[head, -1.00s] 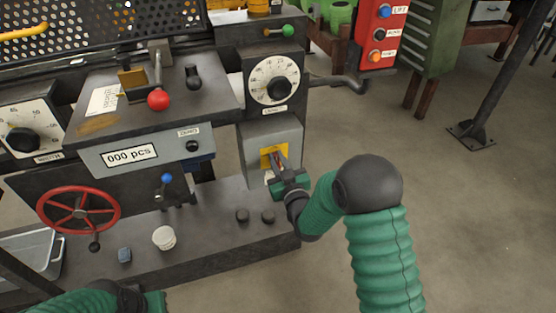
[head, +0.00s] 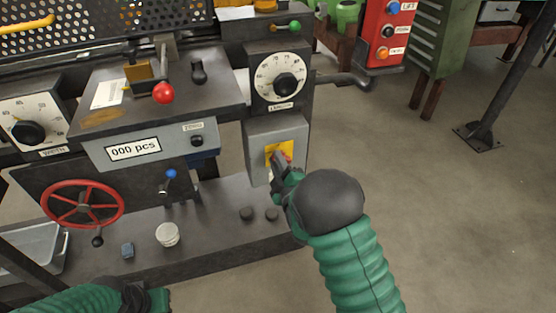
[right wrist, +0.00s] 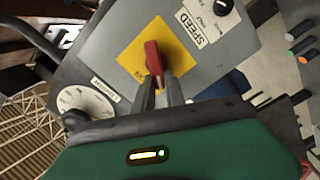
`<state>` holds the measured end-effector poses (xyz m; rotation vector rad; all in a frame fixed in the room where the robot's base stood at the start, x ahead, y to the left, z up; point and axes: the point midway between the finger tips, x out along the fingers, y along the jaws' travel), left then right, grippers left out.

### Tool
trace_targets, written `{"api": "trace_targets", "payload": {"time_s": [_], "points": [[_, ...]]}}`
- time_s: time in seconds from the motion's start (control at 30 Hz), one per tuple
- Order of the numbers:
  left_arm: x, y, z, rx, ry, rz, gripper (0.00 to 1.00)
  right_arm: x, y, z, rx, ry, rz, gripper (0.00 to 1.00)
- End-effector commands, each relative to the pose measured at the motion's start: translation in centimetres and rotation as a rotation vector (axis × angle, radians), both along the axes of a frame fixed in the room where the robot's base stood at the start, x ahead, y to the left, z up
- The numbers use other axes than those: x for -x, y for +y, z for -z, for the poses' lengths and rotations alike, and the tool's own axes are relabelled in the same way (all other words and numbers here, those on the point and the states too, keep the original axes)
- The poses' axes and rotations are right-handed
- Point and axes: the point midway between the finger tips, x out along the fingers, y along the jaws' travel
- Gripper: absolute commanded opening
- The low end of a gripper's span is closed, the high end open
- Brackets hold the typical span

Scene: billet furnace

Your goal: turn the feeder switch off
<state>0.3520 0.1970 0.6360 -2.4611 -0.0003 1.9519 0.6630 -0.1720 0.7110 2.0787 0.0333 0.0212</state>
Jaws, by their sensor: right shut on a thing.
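The feeder switch is a red handle on a yellow plate (head: 271,155) on the front of a grey box (head: 292,133). In the right wrist view the red handle (right wrist: 153,58) stands on the yellow plate (right wrist: 132,54). My right gripper (head: 282,160) is at the switch, its two dark fingers (right wrist: 160,82) closed about the near end of the red handle. In the head view the gripper and arm hide part of the handle. My left arm (head: 95,298) shows at the bottom left; its fingertips cannot be made out.
Above the switch is a round dial (head: 280,78) with a black knob. A red handwheel (head: 82,203), a red-ball lever (head: 163,93) and a white cup (head: 167,234) are to the left. A red button box (head: 385,35) hangs at upper right. The floor at right is clear.

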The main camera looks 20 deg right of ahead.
Motion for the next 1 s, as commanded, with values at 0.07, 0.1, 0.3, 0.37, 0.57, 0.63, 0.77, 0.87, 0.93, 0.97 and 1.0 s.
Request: {"api": "trace_targets", "payload": {"time_s": [0.07,0.1,0.3,0.37,0.57,0.63,0.77,0.87,0.93,0.97,1.0], "points": [[0.0,0.0,0.0,0.0,0.0,0.0,0.0,0.1,0.4,0.4,0.07,0.005,-0.006,0.0],[0.0,0.0,-0.1,0.0,0.0,0.0,0.0,0.1,0.4,0.5,0.107,0.003,-0.006,0.0],[0.0,0.0,-0.2,0.0,0.0,0.0,0.0,0.1,0.6,1.0,0.276,-0.001,-0.008,0.0],[0.0,0.0,-0.3,0.0,0.0,0.0,0.0,0.1,0.6,1.1,0.32,-0.002,-0.008,0.0],[0.0,0.0,-0.4,0.0,0.0,0.0,0.0,0.1,0.6,1.4,0.434,-0.006,-0.007,0.0],[0.0,0.0,-0.5,0.0,0.0,0.0,0.0,0.1,0.6,1.5,0.462,-0.006,-0.008,0.0],[0.0,0.0,-0.5,0.0,0.0,0.0,0.0,0.2,0.7,1.7,0.498,-0.007,-0.009,0.0],[0.0,0.0,-0.5,0.0,0.0,0.0,0.0,0.2,0.7,1.8,0.514,-0.007,-0.01,0.0],[0.0,0.0,-0.5,0.0,0.0,0.0,0.0,0.2,0.7,1.8,0.52,-0.007,-0.01,0.0],[0.0,0.0,-0.5,0.0,0.0,0.0,0.0,0.2,0.7,1.8,0.522,-0.007,-0.01,0.0],[0.0,0.0,-0.5,0.0,0.0,0.0,0.0,0.2,0.7,1.8,0.524,-0.007,-0.01,0.0]]}}
